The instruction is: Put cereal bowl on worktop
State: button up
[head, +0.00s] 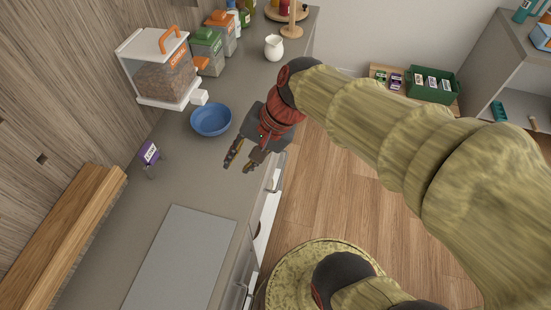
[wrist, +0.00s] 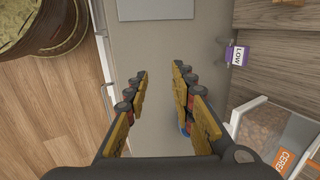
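A blue cereal bowl (head: 211,120) stands upright and looks empty on the grey worktop (head: 185,165), in front of the cereal dispenser. In the wrist view only a sliver of blue (wrist: 186,129) shows behind a finger. My gripper (head: 240,163) is right of and nearer than the bowl in the head view, above the counter's front edge, and not touching the bowl. In the wrist view my gripper (wrist: 160,75) has its two fingers wide apart with bare grey counter between them. It holds nothing.
A clear cereal dispenser (head: 162,72) stands against the wall behind the bowl. A purple-and-white LOW sign (head: 149,153) stands left of it. A pale flat panel (head: 182,262) lies on the near counter. Green and orange containers and a white jug (head: 274,47) stand farther back.

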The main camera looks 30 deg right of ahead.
jog(key=s+d+r+n+t+h, duration=0.2)
jog(key=s+d+r+n+h, duration=0.2)
jog(key=n, duration=0.5)
jog(key=s+d, duration=0.1)
jog(key=s, duration=0.1)
jog(key=shift+s+d, duration=0.25)
jog(key=shift+s, duration=0.15)
